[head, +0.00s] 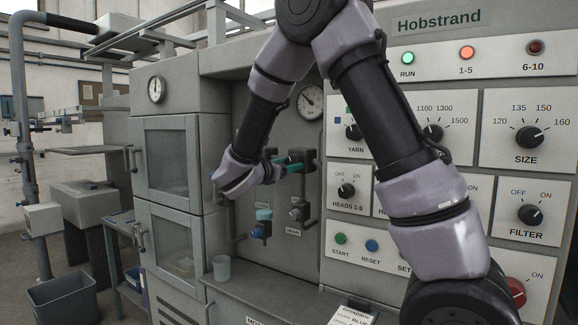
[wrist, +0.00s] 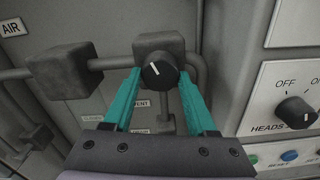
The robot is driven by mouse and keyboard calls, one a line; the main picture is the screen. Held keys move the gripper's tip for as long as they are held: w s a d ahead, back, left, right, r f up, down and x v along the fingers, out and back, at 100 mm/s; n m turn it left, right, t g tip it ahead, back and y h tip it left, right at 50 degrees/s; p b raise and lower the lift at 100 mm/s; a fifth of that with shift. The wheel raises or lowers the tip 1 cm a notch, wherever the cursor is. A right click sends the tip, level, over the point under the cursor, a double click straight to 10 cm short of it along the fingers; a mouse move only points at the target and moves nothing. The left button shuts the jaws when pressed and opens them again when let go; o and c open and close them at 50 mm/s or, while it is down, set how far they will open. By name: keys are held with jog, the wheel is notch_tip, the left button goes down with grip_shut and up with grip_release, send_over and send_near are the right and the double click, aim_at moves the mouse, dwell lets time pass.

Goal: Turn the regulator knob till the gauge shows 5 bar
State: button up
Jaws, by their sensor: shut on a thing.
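The regulator knob (wrist: 159,73) is a round black knob with a white pointer line, in front of a grey valve block in the wrist view. The teal fingers of my gripper (wrist: 158,82) stand on either side of it and are shut on it. In the head view my gripper (head: 291,161) reaches to the pipework, and the arm and fingers hide the knob there. The round white gauge (head: 310,101) is on the grey panel just above, partly beside my arm. Its needle shows, but its figures are too small to read.
A control panel (head: 471,150) with several knobs and buttons is on the right. Pipes and a second block (wrist: 65,70) with an AIR label (wrist: 10,14) lie left of the knob. A grey cup (head: 221,268) stands on the ledge below.

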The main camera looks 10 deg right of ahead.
jog(key=m, duration=0.5)
jog(key=shift+m, duration=0.3)
jog(key=m, duration=0.5)
jog(key=shift+w+r+m, duration=0.1)
jog(key=shift+m, duration=0.2)
jog(key=o, duration=1.4)
jog(key=shift+c, duration=0.2)
jog(key=shift+a, duration=0.1)
jog(key=v, duration=1)
jog(key=shift+s+a, duration=0.25)
jog(key=shift+s, duration=0.05)
